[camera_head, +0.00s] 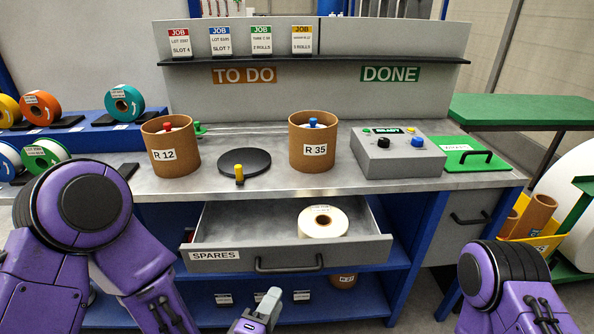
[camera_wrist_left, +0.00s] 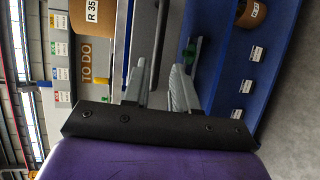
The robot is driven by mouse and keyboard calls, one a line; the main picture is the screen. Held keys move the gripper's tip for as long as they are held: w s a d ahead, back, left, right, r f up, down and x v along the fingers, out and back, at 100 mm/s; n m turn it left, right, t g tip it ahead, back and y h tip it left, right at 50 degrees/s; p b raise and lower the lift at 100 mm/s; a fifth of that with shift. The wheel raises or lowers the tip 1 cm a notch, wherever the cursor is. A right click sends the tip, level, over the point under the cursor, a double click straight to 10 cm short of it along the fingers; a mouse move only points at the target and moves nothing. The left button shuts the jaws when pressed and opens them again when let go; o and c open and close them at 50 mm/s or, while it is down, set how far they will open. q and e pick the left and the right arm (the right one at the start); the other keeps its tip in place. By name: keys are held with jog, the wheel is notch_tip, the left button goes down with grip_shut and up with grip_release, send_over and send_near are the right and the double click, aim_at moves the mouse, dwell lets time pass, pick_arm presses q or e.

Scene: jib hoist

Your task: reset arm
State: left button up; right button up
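My left gripper (camera_head: 266,303) is low in front of the open SPARES drawer (camera_head: 222,254), below its handle, at the bottom of the head view. In the left wrist view its two grey fingers (camera_wrist_left: 162,72) stand apart, and I see nothing held between them. My left arm comes in from the left, bent at a purple and black joint. My right arm shows only as a purple and black joint at the lower right. Its gripper is outside the head view.
The drawer sticks out from the bench (camera_head: 210,184) and holds a cream roll (camera_head: 323,222). On the bench stand the R 12 tub (camera_head: 171,155), a black disc (camera_head: 244,162), the R 35 tub (camera_head: 313,132) and a grey control box (camera_head: 398,157). A blue shelf (camera_head: 335,306) lies below.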

pick_arm(q)
jog(key=s+a+f+m+g+y, duration=0.4)
jog(key=a+f+m, duration=0.35)
jog(key=f, duration=0.55)
jog(key=s+a+f+g+y, duration=0.2)
jog(key=s+a+f+g, duration=0.2)
jog(key=s+a, duration=0.3)
jog(key=s+a+f+m+g+y, duration=0.1)
jog(key=s+a+f+g, duration=0.3)
jog(key=s+a+f, duration=0.3)
jog(key=shift+s+a+y, duration=0.4)
jog(key=shift+s+a, duration=0.2)
jog(key=shift+s, duration=0.65)
